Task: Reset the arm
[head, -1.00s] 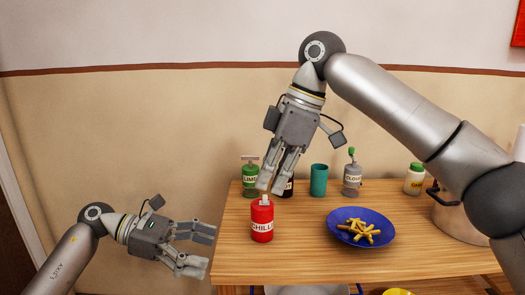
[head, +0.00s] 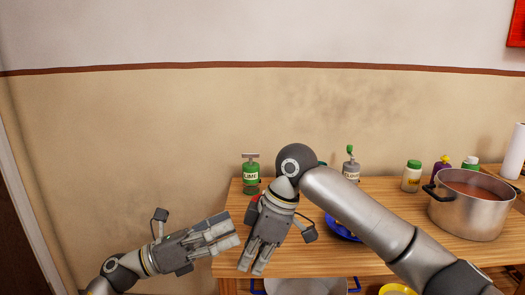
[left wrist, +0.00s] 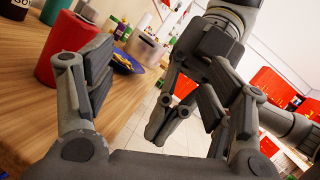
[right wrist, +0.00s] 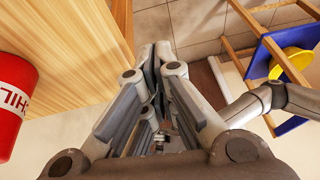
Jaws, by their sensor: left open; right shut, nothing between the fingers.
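My left gripper (head: 230,233) is in front of the table's left end in the head view, pointing right. It is open and empty; in the left wrist view its fingers (left wrist: 160,90) stand apart. My right gripper (head: 252,268) hangs pointing down at the table's front edge, just right of the left one. It is shut and empty; its fingers meet in the right wrist view (right wrist: 158,70). The red chilli bottle (left wrist: 68,48) stands on the table near the left gripper. It also shows at the left of the right wrist view (right wrist: 12,100). In the head view my right arm mostly hides it.
The wooden table (head: 385,262) carries a green lime bottle (head: 250,176), a grey clove bottle (head: 351,170), several more bottles and a large pot (head: 470,205). A blue plate (head: 340,228) is partly hidden by my right arm. Dishes sit on a lower shelf.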

